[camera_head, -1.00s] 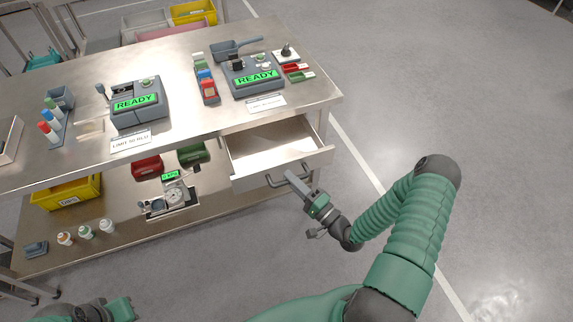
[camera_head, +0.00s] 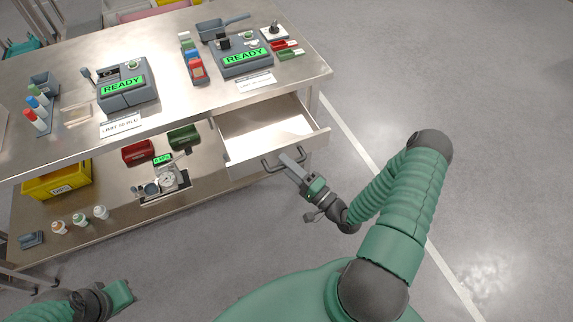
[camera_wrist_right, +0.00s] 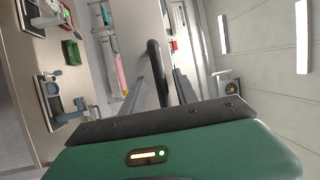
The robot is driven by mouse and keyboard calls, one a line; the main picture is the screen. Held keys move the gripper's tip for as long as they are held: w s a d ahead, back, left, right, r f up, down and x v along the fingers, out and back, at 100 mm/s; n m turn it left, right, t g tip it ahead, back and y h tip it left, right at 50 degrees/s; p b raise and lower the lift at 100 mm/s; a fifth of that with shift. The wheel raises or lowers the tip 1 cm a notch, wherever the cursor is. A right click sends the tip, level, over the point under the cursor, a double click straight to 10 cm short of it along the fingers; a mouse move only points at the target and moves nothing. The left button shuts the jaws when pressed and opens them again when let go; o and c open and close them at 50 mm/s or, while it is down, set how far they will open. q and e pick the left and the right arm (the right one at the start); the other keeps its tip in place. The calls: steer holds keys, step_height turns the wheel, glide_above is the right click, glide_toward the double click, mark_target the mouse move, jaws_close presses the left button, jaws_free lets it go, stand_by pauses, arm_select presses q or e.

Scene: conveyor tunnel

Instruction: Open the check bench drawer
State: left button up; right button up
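The check bench drawer (camera_head: 306,143) is pulled well out of the right end of the bench (camera_head: 190,110); its inside looks empty. The dark bar handle (camera_head: 270,166) is on its front and also shows upright between the fingers in the right wrist view (camera_wrist_right: 155,62). My right gripper (camera_head: 290,162) is at the handle, with one finger on each side of it, and looks closed on it. My left gripper (camera_head: 120,295) is at the lower left, away from the bench; its fingers cannot be made out clearly.
The bench top holds two devices with green READY screens (camera_head: 123,86) (camera_head: 246,58), coloured bottles and small trays. The lower shelf holds a yellow bin (camera_head: 60,185), a gauge (camera_head: 166,182), red and green bins and small bottles. The floor right of the bench (camera_head: 440,90) is clear.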

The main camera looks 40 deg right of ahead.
steer(key=b+v, duration=0.1)
steer(key=v, duration=1.6)
steer(key=shift+f, duration=0.2)
